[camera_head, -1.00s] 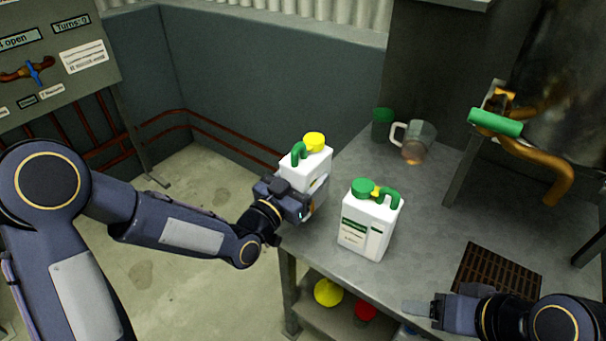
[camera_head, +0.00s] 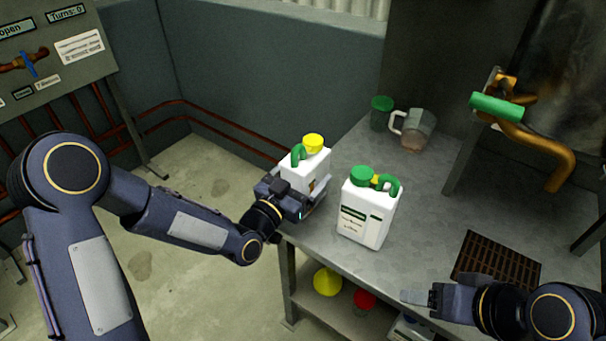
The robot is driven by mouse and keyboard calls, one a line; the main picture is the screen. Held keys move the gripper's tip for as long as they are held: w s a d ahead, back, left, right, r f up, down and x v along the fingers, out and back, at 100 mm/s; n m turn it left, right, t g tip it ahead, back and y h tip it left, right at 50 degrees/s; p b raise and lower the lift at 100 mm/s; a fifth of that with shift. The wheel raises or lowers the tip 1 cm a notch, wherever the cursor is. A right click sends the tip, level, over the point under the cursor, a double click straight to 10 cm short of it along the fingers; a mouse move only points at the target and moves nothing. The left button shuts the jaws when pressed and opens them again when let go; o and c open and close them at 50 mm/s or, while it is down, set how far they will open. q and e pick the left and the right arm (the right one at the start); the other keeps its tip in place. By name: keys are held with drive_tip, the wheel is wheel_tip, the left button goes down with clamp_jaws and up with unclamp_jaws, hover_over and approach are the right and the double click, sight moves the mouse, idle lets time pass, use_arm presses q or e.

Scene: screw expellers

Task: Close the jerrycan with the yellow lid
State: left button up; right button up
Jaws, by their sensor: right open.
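A white jerrycan (camera_head: 309,168) with a green handle (camera_head: 298,153) and a yellow lid (camera_head: 313,142) on top is at the table's left edge. My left gripper (camera_head: 305,203) is around its lower part and looks shut on it. The fingers partly hide the can's base, so I cannot tell whether it touches the table. I cannot tell how tightly the yellow lid sits. My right gripper (camera_head: 420,296) is open and empty above the table's front edge, apart from both cans.
A second white jerrycan (camera_head: 364,218) with a green lid (camera_head: 362,175) stands just right of the held one. A green container (camera_head: 381,113) and a clear jug (camera_head: 414,130) stand behind. A brown grate (camera_head: 497,259) lies at right. A yellow funnel (camera_head: 327,281) is on the lower shelf.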

use_arm(q)
drive_tip(key=r+v, duration=0.1)
drive_tip(key=v, duration=1.1)
drive_tip(key=shift+f+b, duration=0.4)
drive_tip(key=shift+w+a, duration=0.1)
